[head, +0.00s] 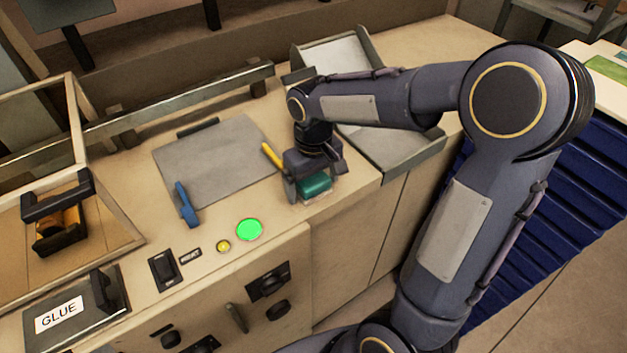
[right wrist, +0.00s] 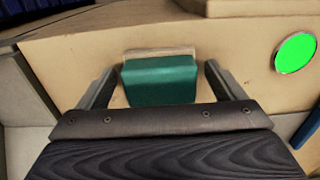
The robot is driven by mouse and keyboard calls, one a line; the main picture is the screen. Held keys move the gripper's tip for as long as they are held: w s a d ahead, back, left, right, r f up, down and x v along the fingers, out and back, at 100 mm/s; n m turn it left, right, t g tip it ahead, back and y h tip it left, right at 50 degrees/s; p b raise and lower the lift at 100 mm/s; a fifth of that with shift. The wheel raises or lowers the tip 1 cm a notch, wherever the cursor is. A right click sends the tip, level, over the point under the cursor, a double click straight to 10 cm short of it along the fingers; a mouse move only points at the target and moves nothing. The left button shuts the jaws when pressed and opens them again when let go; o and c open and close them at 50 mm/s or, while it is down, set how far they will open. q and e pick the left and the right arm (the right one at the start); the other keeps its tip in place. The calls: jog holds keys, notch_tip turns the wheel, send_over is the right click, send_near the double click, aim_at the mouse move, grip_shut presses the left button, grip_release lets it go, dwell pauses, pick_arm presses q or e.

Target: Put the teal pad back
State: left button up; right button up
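The teal pad (head: 315,185) is a small block on a thin pale base, near the front edge of the bench top. In the right wrist view the teal pad (right wrist: 160,82) lies between the two fingers, its pale base showing along its far side. My right gripper (head: 314,179) is open and lowered over the pad, one finger on each side. In the right wrist view gaps show between the pad and both fingers of the right gripper (right wrist: 161,85). My left gripper is not in view.
A grey mat (head: 215,160) lies left of the gripper, with a yellow stick (head: 271,155) and a blue tool (head: 187,204). A grey tray (head: 405,155) stands behind right. A glowing green button (head: 249,229) is at front left. A glass-sided case (head: 115,215) and GLUE box (head: 80,310) stand left.

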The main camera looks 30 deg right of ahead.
aim_at(313, 180)
notch_tip(313, 180, up, 12)
jog(key=s+a+f+m+t+y, duration=0.1)
jog(key=s+a+f+t+y, duration=0.1)
jog(key=s, duration=0.6)
jog(key=s+a+f+m+t+y, duration=0.1)
jog(key=s+a+f+t, duration=0.1)
jog(key=s+f, duration=0.3)
jog(key=s+t, duration=0.1)
jog(key=s, duration=0.3)
jog(key=shift+m+t+y, duration=0.3)
jog(key=shift+m+y, duration=0.1)
